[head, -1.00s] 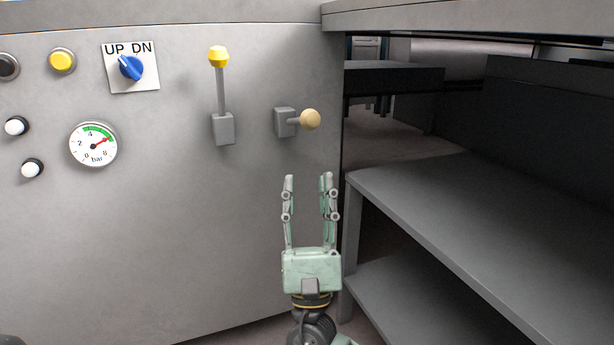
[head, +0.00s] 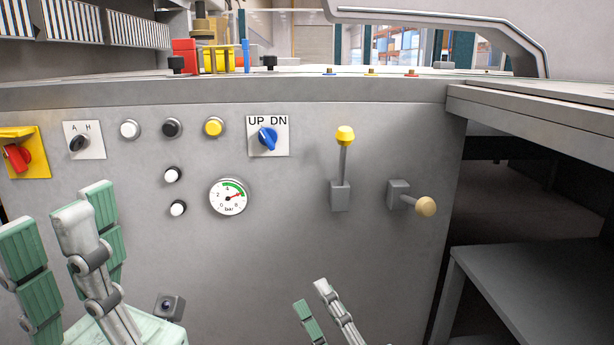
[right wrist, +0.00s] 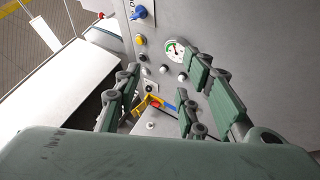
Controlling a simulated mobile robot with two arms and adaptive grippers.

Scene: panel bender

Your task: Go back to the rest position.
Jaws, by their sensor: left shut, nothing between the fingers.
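My left gripper (head: 56,212) is large in the lower left of the head view, in front of the machine's grey panel. It is shut and holds nothing. My right gripper (head: 311,295) shows only its fingertips at the bottom middle of the head view, below the levers and apart from them. In the right wrist view its fingers (right wrist: 165,85) stand apart with nothing held between them, and the panel lies beyond.
The panel carries a yellow-tipped lever (head: 344,165), a ball-ended lever (head: 425,206), an UP/DN knob (head: 268,138), a pressure gauge (head: 228,196) and a red switch (head: 17,158). A shelf unit (head: 510,290) stands at the right. The machine's top edge (head: 250,95) runs above.

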